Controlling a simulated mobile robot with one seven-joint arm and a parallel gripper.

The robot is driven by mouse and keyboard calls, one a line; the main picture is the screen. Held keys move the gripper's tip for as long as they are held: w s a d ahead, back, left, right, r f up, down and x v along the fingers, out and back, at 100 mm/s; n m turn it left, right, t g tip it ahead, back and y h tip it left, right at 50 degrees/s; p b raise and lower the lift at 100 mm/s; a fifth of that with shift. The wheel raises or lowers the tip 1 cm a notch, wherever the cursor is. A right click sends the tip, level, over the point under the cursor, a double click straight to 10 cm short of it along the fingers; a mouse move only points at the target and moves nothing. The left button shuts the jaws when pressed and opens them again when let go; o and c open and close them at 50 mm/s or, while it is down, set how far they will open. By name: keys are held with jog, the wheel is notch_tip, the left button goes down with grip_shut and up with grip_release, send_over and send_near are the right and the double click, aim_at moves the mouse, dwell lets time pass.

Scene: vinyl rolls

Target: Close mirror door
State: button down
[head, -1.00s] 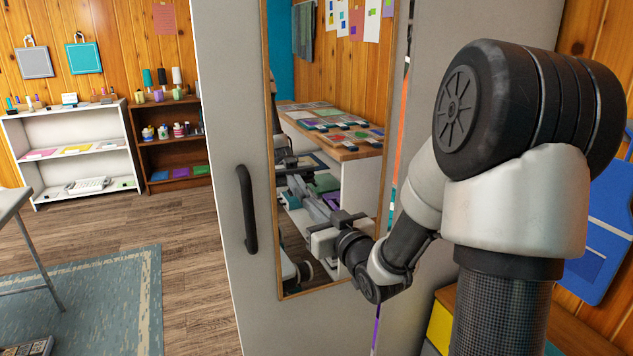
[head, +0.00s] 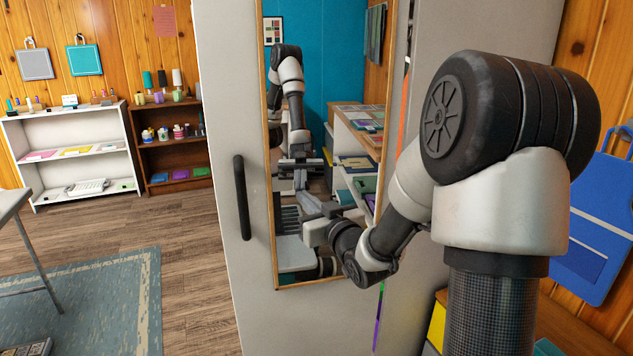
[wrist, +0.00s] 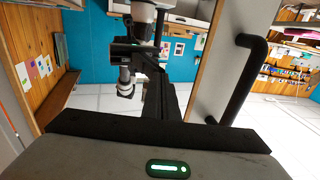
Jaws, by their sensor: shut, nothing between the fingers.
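The mirror door is a tall pale grey panel (head: 222,120) with a wood-framed mirror (head: 340,120) and a black vertical handle (head: 243,198) left of the mirror. It stands ajar: a narrow gap along its right side shows orange, green and purple strips. My gripper (head: 318,207) is shut and empty in front of the lower mirror, right of the handle. I cannot tell if it touches the glass. The wrist view shows the shut fingers (wrist: 160,85) pointing at the mirror, with my arm's reflection beyond. The handle (wrist: 245,80) is on the right there.
A white shelf (head: 65,125) and a brown shelf (head: 165,112) hold small goods at the back left. A grey table (head: 15,205) stands at the left edge, by a blue-grey rug (head: 110,290). The wooden floor (head: 190,250) left of the door is clear.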

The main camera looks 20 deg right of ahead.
aim_at(300, 187)
jog(key=shift+w, duration=0.1)
jog(key=shift+w+b, duration=0.3)
jog(key=shift+w, duration=0.85)
jog(key=shift+w, duration=1.2)
jog(key=shift+b, duration=0.3)
jog(key=shift+w+d, duration=0.15)
jog(key=shift+w, duration=1.1)
